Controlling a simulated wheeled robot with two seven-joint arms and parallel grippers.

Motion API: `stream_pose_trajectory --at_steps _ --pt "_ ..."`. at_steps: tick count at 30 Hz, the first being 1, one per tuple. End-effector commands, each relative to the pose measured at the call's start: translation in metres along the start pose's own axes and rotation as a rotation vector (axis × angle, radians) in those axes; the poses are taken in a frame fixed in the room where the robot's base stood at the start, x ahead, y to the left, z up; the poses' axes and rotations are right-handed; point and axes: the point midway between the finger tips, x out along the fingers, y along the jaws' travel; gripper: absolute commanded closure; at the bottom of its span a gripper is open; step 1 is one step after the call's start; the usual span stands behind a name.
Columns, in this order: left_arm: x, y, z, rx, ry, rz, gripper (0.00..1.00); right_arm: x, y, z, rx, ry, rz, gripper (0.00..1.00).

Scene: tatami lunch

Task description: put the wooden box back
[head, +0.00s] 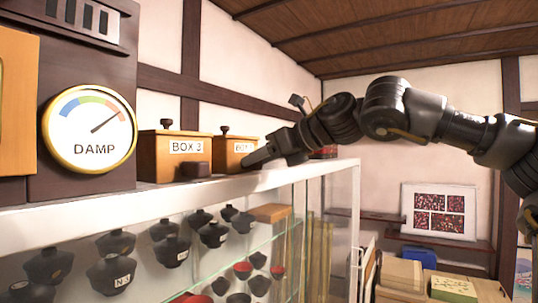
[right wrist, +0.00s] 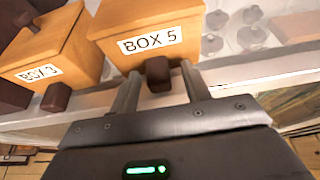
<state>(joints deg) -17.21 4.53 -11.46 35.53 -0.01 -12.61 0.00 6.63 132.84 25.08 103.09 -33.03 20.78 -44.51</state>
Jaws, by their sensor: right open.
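The wooden box labelled BOX 5 (right wrist: 150,24) sits on the white top of the glass cabinet. It also shows in the head view (head: 228,155), partly hidden by my right gripper. My right gripper (head: 254,161) is at the front of this box. In the right wrist view its fingers (right wrist: 160,88) are open, one on each side of the dark front knob (right wrist: 158,70). I cannot tell whether they touch the knob. A second wooden box, BOX 3 (right wrist: 48,55), stands to the left, also in the head view (head: 172,163). My left gripper is not in view.
The glass cabinet (head: 130,203) holds several dark lidded bowls (head: 111,272) under its narrow top. A DAMP gauge (head: 90,131) on a dark housing stands at the left. Cardboard boxes (head: 400,276) and a framed picture (head: 438,211) are at the right.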

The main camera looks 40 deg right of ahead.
Motion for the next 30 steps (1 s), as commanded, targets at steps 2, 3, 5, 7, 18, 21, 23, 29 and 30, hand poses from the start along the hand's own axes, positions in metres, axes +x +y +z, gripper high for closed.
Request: stream_pose_trajectory --at_steps 2,3,5,7,18,21,23,29,30 --pt "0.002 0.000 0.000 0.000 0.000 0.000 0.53 -0.004 0.000 0.001 -0.001 -0.003 -0.001 0.53" --pt "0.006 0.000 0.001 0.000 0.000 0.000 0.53 -0.009 0.000 0.000 -0.001 -0.004 -0.001 0.53" --pt "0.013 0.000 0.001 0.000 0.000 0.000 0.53 -0.018 0.000 -0.001 -0.002 -0.005 -0.003 0.53" --pt "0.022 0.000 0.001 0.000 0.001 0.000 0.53 -0.032 0.000 -0.002 -0.001 -0.007 -0.002 0.53" --pt "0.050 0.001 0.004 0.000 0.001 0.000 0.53 -0.104 0.000 0.000 -0.001 -0.004 -0.003 0.53" --pt "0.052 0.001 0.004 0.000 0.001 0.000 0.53 -0.114 0.000 0.001 0.000 -0.002 -0.003 0.53" --pt "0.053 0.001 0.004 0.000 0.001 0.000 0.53 -0.118 0.000 0.001 0.000 0.000 -0.002 0.53" --pt "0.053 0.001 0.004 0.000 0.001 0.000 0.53 -0.121 0.000 0.002 0.000 0.000 -0.001 0.53" --pt "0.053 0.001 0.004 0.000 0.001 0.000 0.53 -0.121 0.000 0.002 0.000 0.000 -0.001 0.53"
